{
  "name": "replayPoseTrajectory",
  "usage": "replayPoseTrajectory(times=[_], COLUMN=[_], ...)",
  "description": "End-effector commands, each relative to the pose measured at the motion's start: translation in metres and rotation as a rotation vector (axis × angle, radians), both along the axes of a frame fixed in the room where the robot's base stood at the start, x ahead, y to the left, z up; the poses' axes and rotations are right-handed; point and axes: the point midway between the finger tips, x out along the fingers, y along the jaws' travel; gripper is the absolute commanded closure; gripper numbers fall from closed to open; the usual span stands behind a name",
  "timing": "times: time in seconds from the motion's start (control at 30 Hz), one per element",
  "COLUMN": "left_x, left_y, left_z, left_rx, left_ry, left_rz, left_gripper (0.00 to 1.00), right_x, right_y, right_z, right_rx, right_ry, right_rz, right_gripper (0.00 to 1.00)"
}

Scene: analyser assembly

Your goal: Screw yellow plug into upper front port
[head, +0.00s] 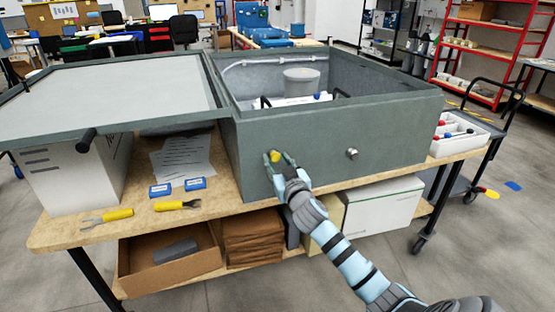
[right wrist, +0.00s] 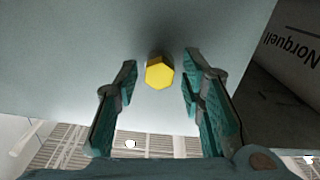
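The yellow plug (head: 275,156) sits at the front wall of the grey-green analyser box (head: 320,140), on its left part. In the right wrist view the plug's yellow hexagonal head (right wrist: 160,76) faces the camera, with a dark shank or port behind it. How deep it sits I cannot tell. My right gripper (head: 278,161) is at the front wall with a finger on either side of the plug. In the right wrist view its fingers (right wrist: 160,72) are apart, with a visible gap to the plug on both sides. My left gripper is not in view.
A metal fitting (head: 352,153) protrudes from the front wall further right. The open lid (head: 110,95) extends left. Yellow-handled tools (head: 178,204) and blue boxes (head: 195,184) lie on the wooden bench (head: 75,232). A white tray (head: 455,145) stands at the right. Cartons fill the lower shelf.

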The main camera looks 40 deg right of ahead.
Motion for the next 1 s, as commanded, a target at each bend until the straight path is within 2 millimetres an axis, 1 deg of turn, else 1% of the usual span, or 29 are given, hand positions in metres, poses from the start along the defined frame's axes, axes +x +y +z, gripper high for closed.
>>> replayPoseTrajectory(times=[0.03, 0.17, 0.37, 0.47, 0.5, 0.6, 0.63, 0.7, 0.73, 0.9, 0.97, 1.0], left_x=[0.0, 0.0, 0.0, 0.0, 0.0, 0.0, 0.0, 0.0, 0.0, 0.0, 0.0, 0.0], left_y=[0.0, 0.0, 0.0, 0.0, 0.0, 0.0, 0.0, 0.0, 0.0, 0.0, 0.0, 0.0], left_z=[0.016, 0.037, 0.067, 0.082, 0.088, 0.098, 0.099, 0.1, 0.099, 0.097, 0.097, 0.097], left_rx=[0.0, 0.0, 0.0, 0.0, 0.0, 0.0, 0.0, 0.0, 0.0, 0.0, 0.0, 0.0], left_ry=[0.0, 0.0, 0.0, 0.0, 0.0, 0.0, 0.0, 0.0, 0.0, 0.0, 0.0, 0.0], left_rz=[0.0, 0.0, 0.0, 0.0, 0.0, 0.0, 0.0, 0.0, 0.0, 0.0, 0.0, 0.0], left_gripper=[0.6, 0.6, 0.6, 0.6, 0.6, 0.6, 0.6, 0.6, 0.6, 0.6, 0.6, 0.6], right_x=[0.0, 0.0, 0.0, 0.0, 0.0, 0.0, 0.0, 0.0, 0.0, 0.0, 0.0, 0.0], right_y=[0.0, 0.0, 0.0, 0.0, 0.0, 0.0, 0.0, 0.0, 0.0, 0.0, 0.0, 0.0], right_z=[0.008, 0.009, 0.009, 0.009, 0.009, 0.007, 0.007, 0.004, 0.003, 0.002, 0.002, 0.002], right_rx=[-0.082, -0.359, -0.854, -1.167, -1.307, -1.639, -1.714, -1.817, -1.835, -1.836, -1.835, -1.834], right_ry=[0.031, 0.129, 0.302, 0.411, 0.458, 0.573, 0.599, 0.636, 0.641, 0.641, 0.641, 0.64], right_rz=[0.0, 0.0, 0.002, 0.003, 0.004, 0.005, 0.004, 0.004, 0.003, 0.002, 0.002, 0.002], right_gripper=[0.64, 0.64, 0.64, 0.64, 0.64, 0.64, 0.64, 0.64, 0.64, 0.64, 0.73, 0.8])
